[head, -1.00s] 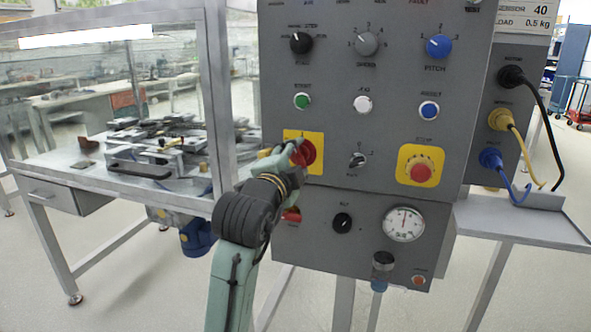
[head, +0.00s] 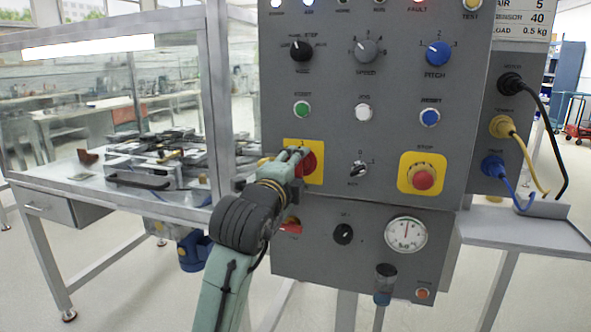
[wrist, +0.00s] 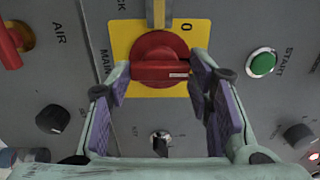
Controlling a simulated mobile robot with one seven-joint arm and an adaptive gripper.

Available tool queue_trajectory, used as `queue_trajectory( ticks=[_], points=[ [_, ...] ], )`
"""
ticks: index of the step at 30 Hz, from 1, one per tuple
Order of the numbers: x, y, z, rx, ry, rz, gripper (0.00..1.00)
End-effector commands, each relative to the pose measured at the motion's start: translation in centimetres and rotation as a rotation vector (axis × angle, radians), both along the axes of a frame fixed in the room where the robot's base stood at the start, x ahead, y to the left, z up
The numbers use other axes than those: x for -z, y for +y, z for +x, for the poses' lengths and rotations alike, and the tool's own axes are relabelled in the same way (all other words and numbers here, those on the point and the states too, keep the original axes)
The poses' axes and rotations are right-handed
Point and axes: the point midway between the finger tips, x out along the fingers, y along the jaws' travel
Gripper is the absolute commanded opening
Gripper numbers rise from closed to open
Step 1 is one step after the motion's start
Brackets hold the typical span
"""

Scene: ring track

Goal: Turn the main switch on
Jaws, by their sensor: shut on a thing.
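The main switch is a red rotary handle (wrist: 160,70) on a yellow square plate (wrist: 120,40), on the grey control panel. In the wrist view its grip bar lies level across the picture, and a "0" mark shows above it to the right. In the head view the red switch (head: 309,164) is partly hidden behind my gripper (head: 293,157). My gripper, seen in the wrist view (wrist: 162,72), is shut on the red handle, one finger at each side. The exact contact of the finger pads is hard to see.
A red stop button (head: 424,180) on yellow sits to the right. Green (head: 302,109) and white (head: 363,113) buttons are above. A small black selector (head: 360,169) is close by on the right. A fenced work table (head: 110,180) stands left of the panel.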

Motion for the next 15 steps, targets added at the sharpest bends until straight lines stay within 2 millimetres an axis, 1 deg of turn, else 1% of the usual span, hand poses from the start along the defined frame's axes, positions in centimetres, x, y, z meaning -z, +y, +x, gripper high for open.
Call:
queue_trajectory(
  ticks=[4, 5, 13, 15],
  points=[
    [-0.05, -0.09, 0.00, 0.001, -0.002, 0.003, 0.19],
    [-0.06, -0.09, 0.00, 0.001, -0.002, 0.003, 0.48],
    [-0.03, -0.04, 0.00, 0.000, -0.001, 0.001, 0.66],
    [-0.02, -0.03, 0.00, 0.000, -0.001, 0.001, 0.67]
  ],
)
